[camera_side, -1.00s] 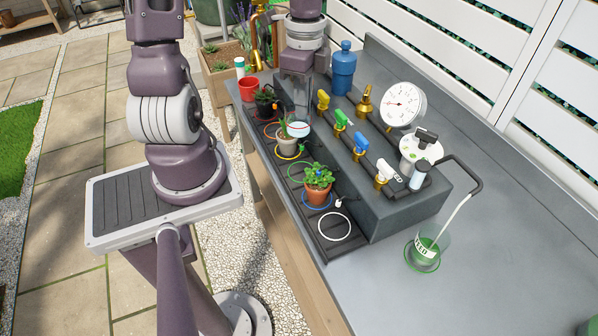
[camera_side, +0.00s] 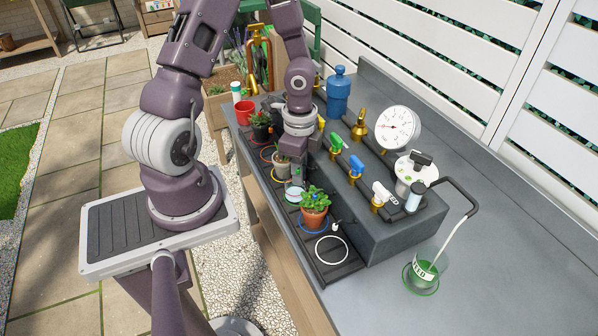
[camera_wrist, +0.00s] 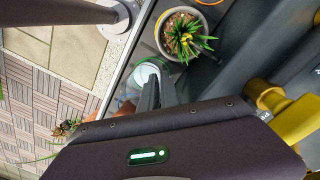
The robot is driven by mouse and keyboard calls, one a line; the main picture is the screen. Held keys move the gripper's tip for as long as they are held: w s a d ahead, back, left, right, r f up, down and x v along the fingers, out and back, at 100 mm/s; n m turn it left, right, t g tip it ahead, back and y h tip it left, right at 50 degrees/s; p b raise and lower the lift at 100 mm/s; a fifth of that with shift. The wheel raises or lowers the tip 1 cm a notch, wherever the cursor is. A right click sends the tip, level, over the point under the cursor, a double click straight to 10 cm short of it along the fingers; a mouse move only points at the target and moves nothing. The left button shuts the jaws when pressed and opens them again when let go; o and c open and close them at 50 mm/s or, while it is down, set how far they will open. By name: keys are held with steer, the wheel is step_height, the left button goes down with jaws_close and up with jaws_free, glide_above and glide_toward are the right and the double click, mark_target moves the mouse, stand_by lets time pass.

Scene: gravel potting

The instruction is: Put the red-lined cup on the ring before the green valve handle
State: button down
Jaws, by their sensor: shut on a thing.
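My gripper (camera_side: 297,176) points down over the black tray, shut on a clear cup (camera_side: 294,194) with a pale inside. The cup also shows in the wrist view (camera_wrist: 148,72), at the fingertips. I cannot make out a red line on it. It is low between the potted aloe and the leafy plant, over or at the green ring (camera_wrist: 178,68), which is partly hidden. I cannot tell whether its base touches. The green valve handle (camera_side: 336,142) is on the grey block behind, between the yellow handle (camera_side: 321,123) and blue handle (camera_side: 356,165).
The aloe pot (camera_wrist: 182,33) and the leafy terracotta pot (camera_side: 314,216) on the blue ring stand close on either side. The white ring (camera_side: 331,250) is empty. A red cup (camera_side: 245,113) is at the far end. A green-marked glass (camera_side: 421,273) stands right.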

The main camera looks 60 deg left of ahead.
steer(key=c, duration=1.6)
jaws_free()
step_height(320, 180, up, 12)
steer(key=s+d+r+n+t, duration=0.3)
steer(key=s+d+r+n, duration=0.1)
steer(key=r, duration=0.3)
steer(key=s+d+r+n+t, duration=0.2)
steer(key=s+d+r+n, duration=0.3)
steer(key=s+d+r, duration=0.1)
steer(key=shift+d+r+t, duration=0.4)
steer(key=shift+d+r, duration=0.2)
steer(key=shift+r, duration=0.35)
